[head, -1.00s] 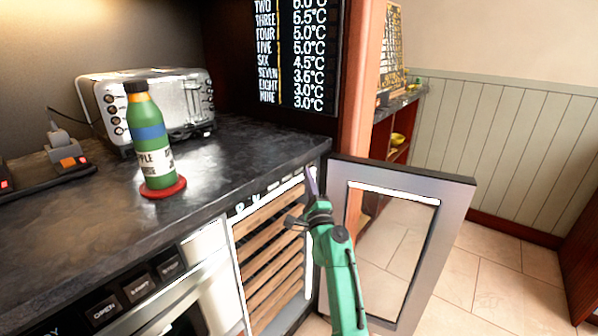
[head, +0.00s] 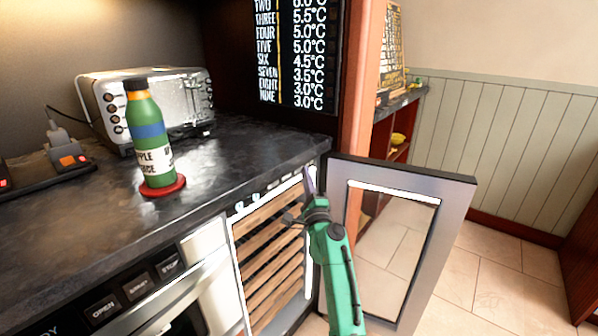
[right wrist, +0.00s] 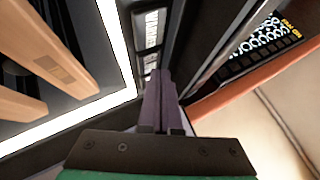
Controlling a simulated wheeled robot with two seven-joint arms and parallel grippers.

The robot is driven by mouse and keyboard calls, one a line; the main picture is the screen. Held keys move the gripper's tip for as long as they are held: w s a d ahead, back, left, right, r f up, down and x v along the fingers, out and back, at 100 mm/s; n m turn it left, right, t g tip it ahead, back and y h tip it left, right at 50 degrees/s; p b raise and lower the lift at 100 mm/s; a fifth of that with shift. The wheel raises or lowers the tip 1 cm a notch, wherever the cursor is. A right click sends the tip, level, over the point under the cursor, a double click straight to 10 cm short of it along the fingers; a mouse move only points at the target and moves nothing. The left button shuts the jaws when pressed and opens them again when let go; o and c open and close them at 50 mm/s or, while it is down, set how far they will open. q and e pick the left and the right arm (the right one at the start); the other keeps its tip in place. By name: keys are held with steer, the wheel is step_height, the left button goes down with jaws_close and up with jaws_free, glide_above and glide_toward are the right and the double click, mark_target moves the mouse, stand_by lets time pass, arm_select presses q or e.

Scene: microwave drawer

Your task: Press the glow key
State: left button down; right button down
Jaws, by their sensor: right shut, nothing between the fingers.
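My right gripper (head: 309,181) is shut and empty, with its purple fingers pointing up under the counter edge. It is at the right end of the narrow key strip (head: 276,186) along the top of the open wine cooler. In the right wrist view the shut fingers (right wrist: 159,90) point toward the strip of keys (right wrist: 150,38), whose lettering is too small to read. I cannot tell which key is the glow key, or whether the fingertips touch the strip. My left gripper is not in view.
The cooler's glass door (head: 453,235) stands open just right of my right arm. Wooden racks (head: 270,270) are below the strip. The dark counter (head: 225,155) overhangs it, bearing a green bottle (head: 148,135) on a red coaster and a toaster (head: 185,100).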

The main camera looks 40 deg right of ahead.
steer(key=shift+w, duration=0.15)
stand_by(0.3)
steer(key=shift+w+a, duration=0.15)
steer(key=shift+w, duration=0.15)
steer(key=shift+s, duration=0.1)
stand_by(0.5)
steer(key=shift+s+d, duration=0.25)
steer(key=shift+s, duration=0.45)
